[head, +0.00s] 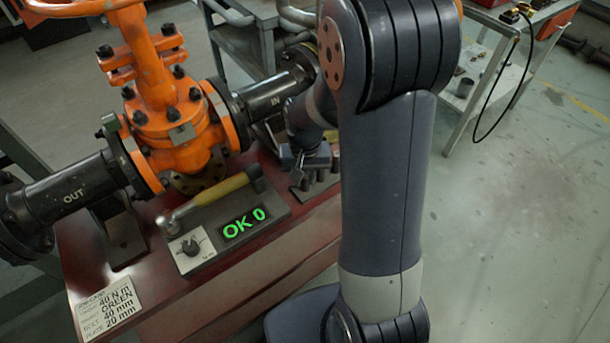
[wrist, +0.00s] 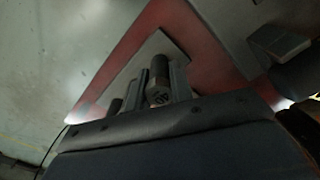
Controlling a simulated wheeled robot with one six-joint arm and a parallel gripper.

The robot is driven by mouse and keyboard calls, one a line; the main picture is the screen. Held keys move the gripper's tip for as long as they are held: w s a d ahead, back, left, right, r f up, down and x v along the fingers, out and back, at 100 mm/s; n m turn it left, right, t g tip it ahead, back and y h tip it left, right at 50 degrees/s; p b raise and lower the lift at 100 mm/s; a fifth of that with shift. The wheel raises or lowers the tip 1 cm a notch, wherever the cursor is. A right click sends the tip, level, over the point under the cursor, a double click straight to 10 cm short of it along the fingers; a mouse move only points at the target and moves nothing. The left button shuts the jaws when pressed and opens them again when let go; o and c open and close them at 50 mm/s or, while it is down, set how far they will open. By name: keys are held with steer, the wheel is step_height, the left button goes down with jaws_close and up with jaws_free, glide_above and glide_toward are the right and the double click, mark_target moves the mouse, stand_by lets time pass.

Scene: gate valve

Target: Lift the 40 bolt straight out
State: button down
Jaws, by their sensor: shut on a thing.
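A dark bolt (wrist: 159,70) stands between the two fingers of my gripper (wrist: 162,85) in the wrist view. Its round head (wrist: 158,97) faces the camera and carries a small mark that I cannot read clearly. My gripper is shut on this bolt. In the head view, my gripper (head: 304,160) is low over the bolt rack (head: 325,193), partly hidden behind my arm. Other short dark bolts (head: 321,172) stand in the rack. The held bolt cannot be made out clearly in the head view, and I cannot tell whether its lower end is in the rack.
The orange gate valve (head: 165,120) with black pipes stands left of the rack. A tester box (head: 240,228) reading "OK 0", with a yellow-handled wrench (head: 222,188) on it, lies between. A label plate (head: 112,308) is on the red bench (head: 190,305). A grey cart (head: 480,85) stands at right.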

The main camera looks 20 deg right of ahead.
step_height(320, 180, up, 10)
steer(key=shift+r+p, duration=0.1)
steer(key=shift+p, duration=0.85)
step_height(320, 180, down, 8)
steer(key=shift+p, duration=0.9)
steer(key=shift+r+p, duration=1.85)
steer(key=shift+r, duration=0.6)
